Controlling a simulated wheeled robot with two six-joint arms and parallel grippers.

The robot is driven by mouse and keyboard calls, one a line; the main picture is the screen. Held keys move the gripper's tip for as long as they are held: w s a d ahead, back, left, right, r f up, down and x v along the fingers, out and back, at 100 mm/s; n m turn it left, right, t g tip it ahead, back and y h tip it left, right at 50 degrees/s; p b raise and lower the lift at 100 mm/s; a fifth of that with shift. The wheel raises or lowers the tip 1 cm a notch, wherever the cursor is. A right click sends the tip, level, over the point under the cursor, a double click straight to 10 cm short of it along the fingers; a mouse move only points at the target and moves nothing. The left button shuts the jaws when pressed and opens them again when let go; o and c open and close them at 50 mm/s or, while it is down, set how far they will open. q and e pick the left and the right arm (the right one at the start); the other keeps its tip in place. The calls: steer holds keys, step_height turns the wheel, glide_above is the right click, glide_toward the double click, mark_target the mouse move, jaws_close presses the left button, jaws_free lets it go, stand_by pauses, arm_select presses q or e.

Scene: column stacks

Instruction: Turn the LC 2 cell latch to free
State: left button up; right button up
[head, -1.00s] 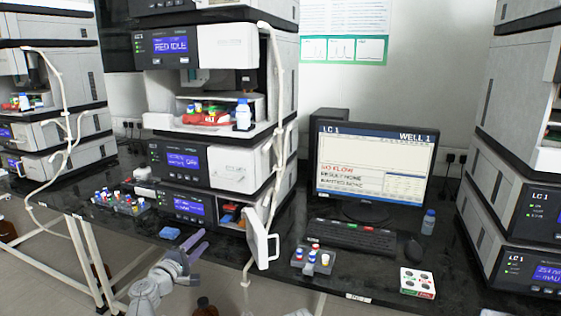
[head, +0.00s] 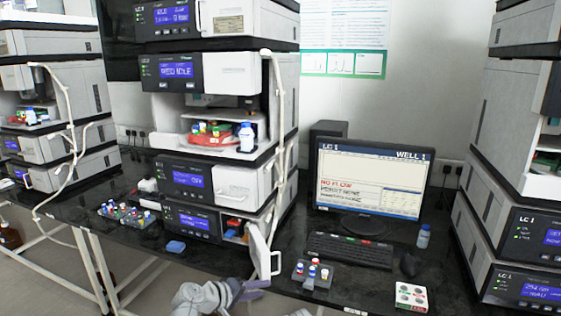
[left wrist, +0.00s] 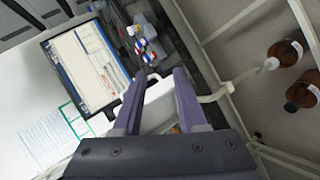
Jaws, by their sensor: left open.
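The middle column stack (head: 188,85) stands on the black bench. Its lowest module (head: 190,219) has a lit blue display and an open white door (head: 262,252) swung out at its right. I cannot make out the LC 2 cell latch, and the small stack labels are too blurred to read surely. My left gripper (head: 250,287) is low at the bench's front edge, just left of and below the open door. Its purple fingers are apart, and in the left wrist view (left wrist: 158,88) a white panel-like part shows behind them. My right gripper is not in view.
A monitor (head: 372,180), keyboard (head: 348,250) and mouse (head: 408,264) stand right of the stack. Vial racks (head: 313,273) and (head: 128,215) and a blue block (head: 175,247) lie on the bench. Brown bottles (left wrist: 284,52) stand below. Another stack (head: 515,225) is at right.

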arm_select(q)
steer(key=s+d+m+g+y+p, duration=0.2)
steer(key=s+d+m+g+p, duration=0.15)
steer(key=s, duration=0.25)
steer(key=s+d+m+g+y+p, duration=0.2)
steer(key=s+m+g+p, duration=0.15)
steer(key=s, duration=0.35)
steer(key=s+a+r+m+g+y+p, duration=0.2)
steer(key=s+a+y+p, duration=0.3)
steer(key=s+y, duration=0.1)
steer(key=shift+s+r+y, duration=0.25)
steer(key=shift+s+y, duration=0.05)
steer(key=shift+s, duration=0.4)
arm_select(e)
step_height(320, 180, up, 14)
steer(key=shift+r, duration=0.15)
